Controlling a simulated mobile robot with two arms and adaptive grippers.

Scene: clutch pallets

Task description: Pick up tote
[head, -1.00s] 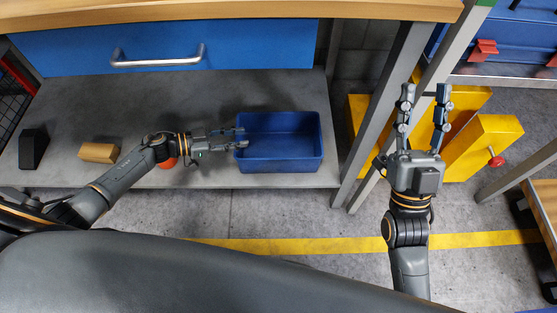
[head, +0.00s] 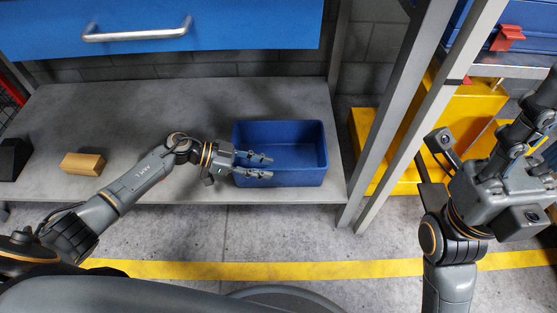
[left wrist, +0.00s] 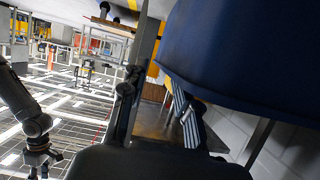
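The tote is a dark blue open box (head: 305,179) on the grey shelf under the bench, near the shelf's right end, and looks empty. In the left wrist view, a large dark blue surface, the tote (left wrist: 250,50), fills the upper right. My left gripper (head: 271,167) is open, with its fingers across the tote's left front corner in the head view. The left wrist view shows a gap between the fingers (left wrist: 158,105) with no tote wall clearly between them. Contact is unclear. My right gripper (head: 546,140) looks open and empty at the right edge, partly cut off.
The grey shelf (head: 130,115) holds a wooden block (head: 82,164) and a black block (head: 13,158) on the left. A blue drawer (head: 240,25) is above. Grey posts (head: 401,110) stand right of the tote, with yellow objects (head: 365,130) behind. Floor in front is clear.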

